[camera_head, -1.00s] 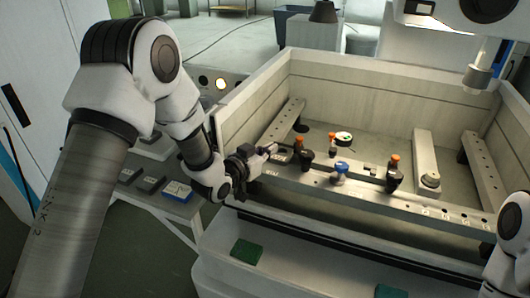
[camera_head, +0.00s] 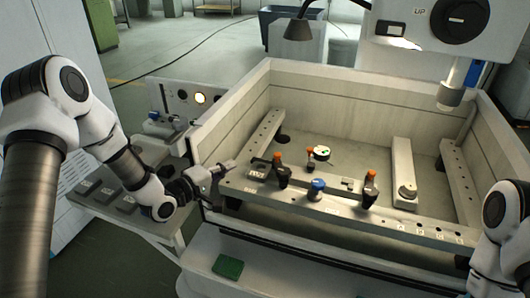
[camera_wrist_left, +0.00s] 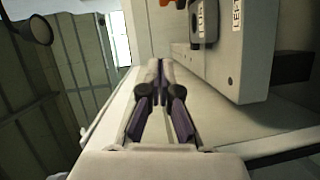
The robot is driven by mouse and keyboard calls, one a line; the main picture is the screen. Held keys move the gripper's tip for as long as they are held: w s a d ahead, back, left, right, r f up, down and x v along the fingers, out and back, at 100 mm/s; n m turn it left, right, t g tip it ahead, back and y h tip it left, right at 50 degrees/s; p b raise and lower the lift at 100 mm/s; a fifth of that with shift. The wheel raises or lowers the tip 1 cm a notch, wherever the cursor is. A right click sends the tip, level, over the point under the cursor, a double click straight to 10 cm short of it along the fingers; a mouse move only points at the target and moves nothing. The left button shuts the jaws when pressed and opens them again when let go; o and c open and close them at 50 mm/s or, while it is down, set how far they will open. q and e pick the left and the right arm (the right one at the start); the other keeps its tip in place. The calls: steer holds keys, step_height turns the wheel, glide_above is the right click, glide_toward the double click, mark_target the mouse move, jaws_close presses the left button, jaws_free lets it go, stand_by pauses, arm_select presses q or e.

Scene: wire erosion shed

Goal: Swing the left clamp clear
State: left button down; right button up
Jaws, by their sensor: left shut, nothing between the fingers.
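The left clamp (camera_head: 283,172) is a dark upright post with an orange top, at the left end of the front rail (camera_head: 335,208) of the tank. A small labelled block (camera_head: 257,169) sits just left of it. My left gripper (camera_head: 230,164) is shut and empty, over the tank's front left corner, left of the clamp and apart from it. In the left wrist view, its fingers (camera_wrist_left: 158,80) lie together along a pale ledge, with a grey block (camera_wrist_left: 262,45) marked LEFT to their right. A bit of orange shows at the top edge there. My right gripper is out of view.
Another orange-topped clamp (camera_head: 370,188) and a blue knob (camera_head: 317,188) stand farther right on the rail. A smaller orange-topped piece (camera_head: 310,158) is behind. The machine head (camera_head: 450,92) hangs over the tank's back right. The tank's left wall (camera_head: 235,115) rises behind my gripper.

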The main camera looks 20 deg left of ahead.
arm_select(q)
steer(key=p, duration=0.2)
glide_above(265, 170)
steer(key=s+a, duration=0.2)
steer(key=a, duration=0.2)
steer(key=shift+w+f, duration=0.1)
steer(key=shift+f, duration=0.5)
steer(key=d, duration=0.1)
steer(key=w+d+p, duration=0.1)
steer(key=d+p, duration=0.1)
steer(key=d, duration=0.1)
steer(key=shift+w+f, duration=0.35)
steer(key=shift+w, duration=0.05)
steer(key=shift+w+f, duration=0.1)
steer(key=shift+f, duration=0.05)
